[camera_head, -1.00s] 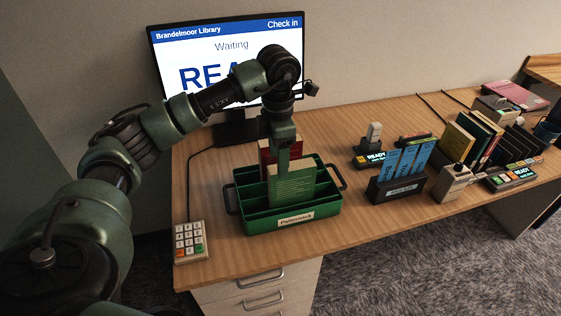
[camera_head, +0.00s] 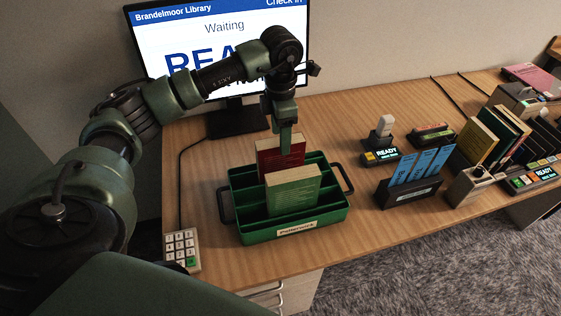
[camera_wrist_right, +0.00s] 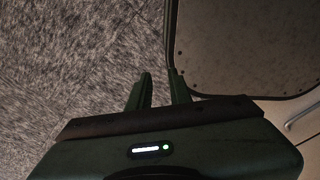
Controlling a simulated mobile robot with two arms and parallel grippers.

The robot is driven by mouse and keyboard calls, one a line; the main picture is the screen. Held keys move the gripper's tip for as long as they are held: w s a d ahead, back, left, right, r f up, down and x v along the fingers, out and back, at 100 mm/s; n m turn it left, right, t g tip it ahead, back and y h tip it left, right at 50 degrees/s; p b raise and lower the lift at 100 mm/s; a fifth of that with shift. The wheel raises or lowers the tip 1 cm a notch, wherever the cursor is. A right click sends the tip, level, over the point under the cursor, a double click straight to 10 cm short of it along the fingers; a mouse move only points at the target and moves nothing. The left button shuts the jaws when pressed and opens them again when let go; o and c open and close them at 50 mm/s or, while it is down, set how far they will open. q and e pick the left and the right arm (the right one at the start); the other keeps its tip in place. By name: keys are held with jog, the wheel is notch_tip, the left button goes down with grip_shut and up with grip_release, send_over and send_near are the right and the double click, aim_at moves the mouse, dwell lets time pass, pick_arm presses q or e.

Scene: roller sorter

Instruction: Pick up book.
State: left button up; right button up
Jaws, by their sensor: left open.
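A red book (camera_head: 268,163) and a pale green book (camera_head: 294,192) stand upright in a green carrier box (camera_head: 318,228) with a name label. The red book is behind the green one. My left gripper (camera_head: 286,146) is open and points down at the top edge of the red book. One finger overlaps the book's front cover; the far finger is hidden, and I cannot tell if they touch. In the right wrist view my right gripper (camera_wrist_right: 160,74) is open and empty, its fingers a little apart over the carpet.
A check-in monitor (camera_head: 215,50) stands behind the box. A keypad (camera_head: 181,248) lies at the front left. Blue cards stand in a black holder (camera_head: 408,194) to the right, with several upright books (camera_head: 485,137) beyond. Desk between box and holder is clear.

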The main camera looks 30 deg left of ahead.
aim_at(280, 166)
pick_arm(q)
notch_tip(280, 166, down, 2)
jog(key=shift+f+p, duration=0.2)
jog(key=shift+p, duration=0.5)
notch_tip(280, 166, down, 2)
jog(key=shift+w+a+f, duration=0.1)
jog(key=shift+f, duration=0.15)
grip_shut()
pick_arm(e)
jog(key=shift+s+a+r, duration=0.1)
jog(key=shift+s+r, duration=0.05)
jog(key=shift+r, duration=0.35)
jog(key=shift+s+a+r, duration=0.1)
jog(key=shift+s+r, duration=0.05)
jog(key=shift+r, duration=0.3)
jog(key=shift+s+d, duration=0.2)
jog(key=shift+d, duration=0.2)
